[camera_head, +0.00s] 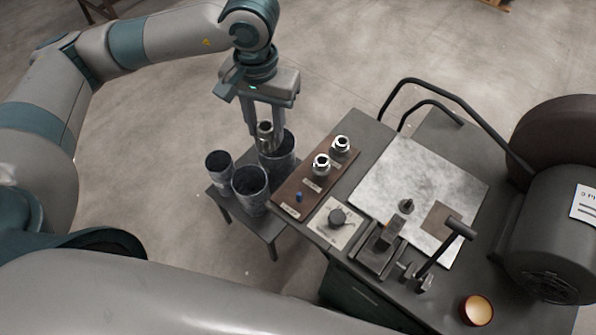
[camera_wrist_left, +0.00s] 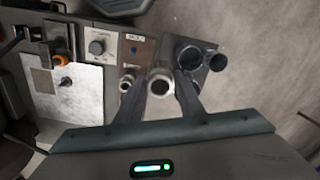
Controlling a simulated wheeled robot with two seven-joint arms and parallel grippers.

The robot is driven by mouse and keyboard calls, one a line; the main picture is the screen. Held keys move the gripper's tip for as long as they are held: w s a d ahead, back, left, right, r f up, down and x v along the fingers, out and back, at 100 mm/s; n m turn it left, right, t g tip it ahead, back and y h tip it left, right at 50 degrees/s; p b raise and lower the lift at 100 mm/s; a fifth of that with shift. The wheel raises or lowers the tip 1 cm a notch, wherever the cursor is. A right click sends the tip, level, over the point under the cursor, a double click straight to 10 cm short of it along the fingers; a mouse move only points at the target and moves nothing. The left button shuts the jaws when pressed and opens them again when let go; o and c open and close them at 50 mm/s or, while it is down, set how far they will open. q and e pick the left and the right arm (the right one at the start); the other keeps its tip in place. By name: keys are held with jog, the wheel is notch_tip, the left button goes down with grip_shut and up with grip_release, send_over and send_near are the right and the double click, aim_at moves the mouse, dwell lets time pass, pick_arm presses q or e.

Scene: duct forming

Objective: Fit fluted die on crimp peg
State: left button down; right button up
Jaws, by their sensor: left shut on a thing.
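My left gripper (camera_head: 264,128) is shut on a small metal ring-shaped die (camera_head: 265,130), held upright above the cups on the side stand. In the left wrist view the die (camera_wrist_left: 160,82) sits between the fingertips of my left gripper (camera_wrist_left: 160,92), its open end showing. Whether it is fluted is too small to tell. Labels there are unreadable, so I cannot tell which peg is for crimp. My right gripper is out of view.
Dark cups, including a near one (camera_head: 250,190), crowd a low stand (camera_head: 226,206) left of the board. A bench holds a knob panel (camera_head: 337,217), a metal plate (camera_head: 420,185), a lever (camera_head: 458,228) and a large motor (camera_head: 555,225). An orange-rimmed cup (camera_head: 476,310) stands near the front.

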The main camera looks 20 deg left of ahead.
pick_arm(q)
jog(key=shift+d, duration=0.15)
jog(key=n+p, duration=0.2)
jog(key=p, duration=0.3)
send_over(299, 194)
notch_tip(299, 194, down, 11)
jog(key=shift+r, duration=0.2)
jog(key=shift+f+b, duration=0.1)
jog(key=shift+b, duration=0.2)
jog(key=shift+f, duration=0.2)
jog(key=shift+f+b, duration=0.3)
jog(key=shift+f, duration=0.7)
jog(key=shift+f+b, duration=0.5)
jog(key=shift+w+f+b, duration=0.1)
jog(key=shift+f+b, duration=1.65)
jog(key=shift+b, duration=0.55)
